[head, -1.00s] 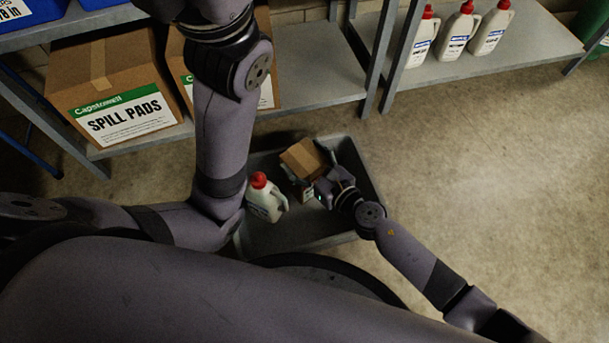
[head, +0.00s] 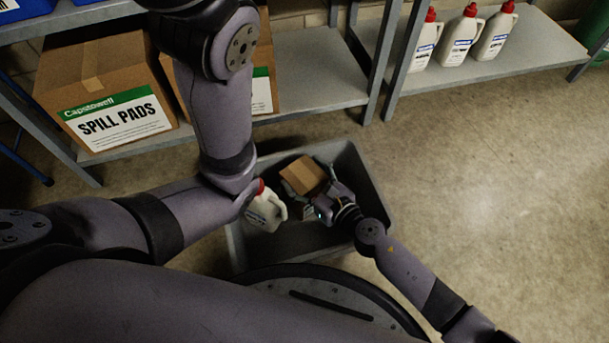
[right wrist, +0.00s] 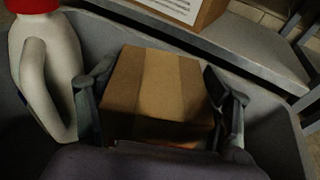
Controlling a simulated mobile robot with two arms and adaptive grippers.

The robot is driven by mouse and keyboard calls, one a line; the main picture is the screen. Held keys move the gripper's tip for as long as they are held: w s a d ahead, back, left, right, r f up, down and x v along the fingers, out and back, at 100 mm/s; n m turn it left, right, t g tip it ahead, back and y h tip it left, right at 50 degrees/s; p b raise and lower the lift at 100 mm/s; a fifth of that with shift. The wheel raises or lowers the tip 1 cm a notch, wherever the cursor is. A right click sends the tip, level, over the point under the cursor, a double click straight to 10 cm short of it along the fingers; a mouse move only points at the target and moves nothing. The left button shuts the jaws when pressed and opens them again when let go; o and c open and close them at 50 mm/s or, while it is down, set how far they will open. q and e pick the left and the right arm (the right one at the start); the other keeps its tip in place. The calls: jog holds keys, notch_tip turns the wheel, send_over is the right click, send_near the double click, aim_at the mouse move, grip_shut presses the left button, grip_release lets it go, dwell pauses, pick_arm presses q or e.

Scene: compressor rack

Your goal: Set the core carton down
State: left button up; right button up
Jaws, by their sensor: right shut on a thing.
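The core carton (head: 303,174) is a small brown cardboard box with a tape strip along its top. It also shows in the right wrist view (right wrist: 155,90), between the two fingers. My right gripper (head: 308,186) is shut on it, one finger on each side. The carton is over or inside the grey tote (head: 364,170); I cannot tell whether it touches the bottom. My left arm crosses the head view from the left, but its gripper is out of the picture.
A white jug with a red cap (head: 265,208) stands in the tote, left of the carton. The shelf rack (head: 320,75) is behind, with spill pads boxes (head: 105,110) and several white jugs (head: 460,38). The floor at right is clear.

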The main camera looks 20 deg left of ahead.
jog(key=shift+f, duration=0.1)
jog(key=o, duration=2)
